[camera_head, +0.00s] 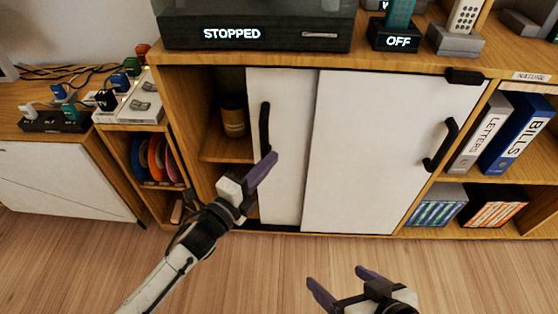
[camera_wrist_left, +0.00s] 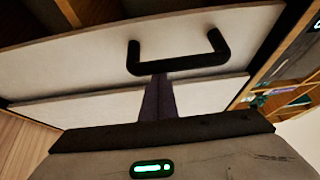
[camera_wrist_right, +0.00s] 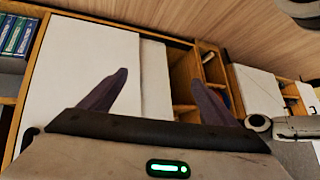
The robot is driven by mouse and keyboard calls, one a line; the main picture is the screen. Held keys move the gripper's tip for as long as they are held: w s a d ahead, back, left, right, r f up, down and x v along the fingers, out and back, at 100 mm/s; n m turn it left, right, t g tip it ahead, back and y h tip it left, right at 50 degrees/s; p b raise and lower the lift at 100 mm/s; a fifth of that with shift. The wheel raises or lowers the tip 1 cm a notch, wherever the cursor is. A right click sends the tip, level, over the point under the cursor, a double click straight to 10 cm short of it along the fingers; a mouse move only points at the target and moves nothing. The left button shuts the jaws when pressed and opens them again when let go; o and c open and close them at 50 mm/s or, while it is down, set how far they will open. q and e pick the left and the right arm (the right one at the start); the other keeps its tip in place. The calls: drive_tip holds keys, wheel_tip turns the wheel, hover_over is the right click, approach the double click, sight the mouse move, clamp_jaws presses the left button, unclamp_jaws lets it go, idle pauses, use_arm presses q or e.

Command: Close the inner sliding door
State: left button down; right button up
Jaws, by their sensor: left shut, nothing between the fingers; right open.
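The inner sliding door (camera_head: 288,170) is a white panel partly behind the white outer door (camera_head: 385,140). An open gap shows at its left. It has a black bar handle (camera_head: 265,128), also seen in the left wrist view (camera_wrist_left: 218,45). My left gripper (camera_head: 264,168) is shut and empty, with its purple fingertips at the handle's lower part in the head view. In the left wrist view the fingers (camera_wrist_left: 158,95) reach the handle bar; contact is unclear. My right gripper (camera_head: 340,280) is open and empty, low in front of the cabinet, away from the doors.
A brown jar (camera_head: 233,116) stands on a shelf in the open gap. The outer door has its own black handle (camera_head: 441,145). Binders (camera_head: 515,130) stand at right. A low shelf unit with coloured discs (camera_head: 158,158) stands at left. The wooden floor in front is clear.

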use_arm(q)
drive_tip(key=a, duration=1.8)
drive_tip(key=shift+w+a+p, duration=0.15)
drive_tip(key=shift+a+p, duration=0.05)
drive_tip(key=shift+p, duration=0.25)
use_arm(e)
drive_tip(key=shift+s+d+r, duration=0.15)
drive_tip(key=shift+s+d, duration=0.2)
drive_tip(key=shift+d, duration=0.05)
use_arm(q)
drive_tip(key=shift+a, duration=0.1)
drive_tip(key=s+d+p, duration=0.1)
drive_tip(key=s+d, duration=0.1)
drive_tip(key=d, duration=0.2)
drive_tip(key=p+v, duration=0.1)
drive_tip(key=v, duration=0.7)
drive_tip(key=shift+s+p, duration=0.4)
drive_tip(key=shift+s, duration=0.05)
use_arm(e)
drive_tip(key=shift+s+d+r+m+t+h, duration=0.15)
drive_tip(key=shift+s+d+r+m+t, duration=0.1)
drive_tip(key=shift+d+r+t, duration=0.2)
drive_tip(key=shift+s+d+r+m+t+h, duration=0.15)
drive_tip(key=shift+s+d+r+m+t, duration=0.15)
drive_tip(key=shift+r, duration=0.25)
